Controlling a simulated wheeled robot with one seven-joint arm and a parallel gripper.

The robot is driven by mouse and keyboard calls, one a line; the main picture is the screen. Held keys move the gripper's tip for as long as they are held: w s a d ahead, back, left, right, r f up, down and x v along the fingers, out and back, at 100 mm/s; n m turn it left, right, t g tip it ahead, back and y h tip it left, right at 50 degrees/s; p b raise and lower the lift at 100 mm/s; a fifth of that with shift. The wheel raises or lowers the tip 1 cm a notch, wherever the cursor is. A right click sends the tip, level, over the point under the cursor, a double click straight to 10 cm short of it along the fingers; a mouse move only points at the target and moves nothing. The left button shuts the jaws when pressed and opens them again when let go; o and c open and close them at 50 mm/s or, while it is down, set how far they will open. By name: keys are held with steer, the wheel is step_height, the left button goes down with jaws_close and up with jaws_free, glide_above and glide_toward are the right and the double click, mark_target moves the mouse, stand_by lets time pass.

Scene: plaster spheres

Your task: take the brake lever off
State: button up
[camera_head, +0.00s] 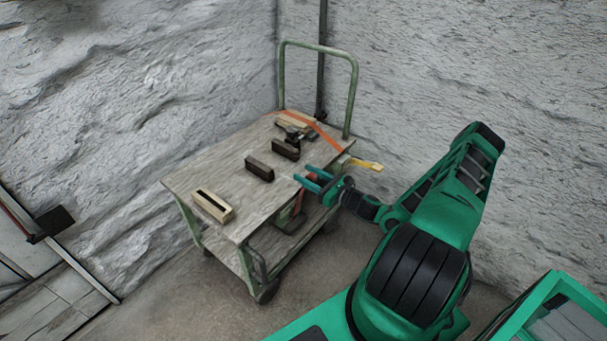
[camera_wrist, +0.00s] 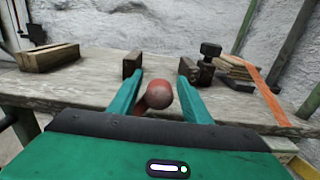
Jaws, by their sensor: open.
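The brake lever appears to be the red lever with a round red knob (camera_wrist: 159,94) at the near edge of the trolley. In the head view, its red stem (camera_head: 298,203) runs down beside the trolley. My gripper (camera_head: 303,173) is open, its teal fingers reaching toward the trolley's edge. In the wrist view, the knob shows between the two fingers of my gripper (camera_wrist: 161,74), with a gap on each side. The left finger partly hides the stem. I cannot tell if either finger touches the lever.
The trolley's wooden top (camera_head: 225,172) carries a pale wooden block (camera_head: 213,206), two dark blocks and a strapped stack (camera_head: 297,122). A yellow piece (camera_head: 367,164) sticks out at the right. A green handle (camera_head: 354,85) rises behind, near rough white walls. Floor in front is clear.

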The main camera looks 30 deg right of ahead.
steer(key=shift+x, duration=0.85)
steer(key=shift+c, duration=0.2)
steer(key=c, duration=1)
steer(key=shift+d, duration=0.4)
jaws_close()
steer(key=shift+a, duration=0.3)
steer(key=shift+s+d+r, duration=0.1)
steer(key=shift+d, duration=0.1)
steer(key=shift+a, duration=0.1)
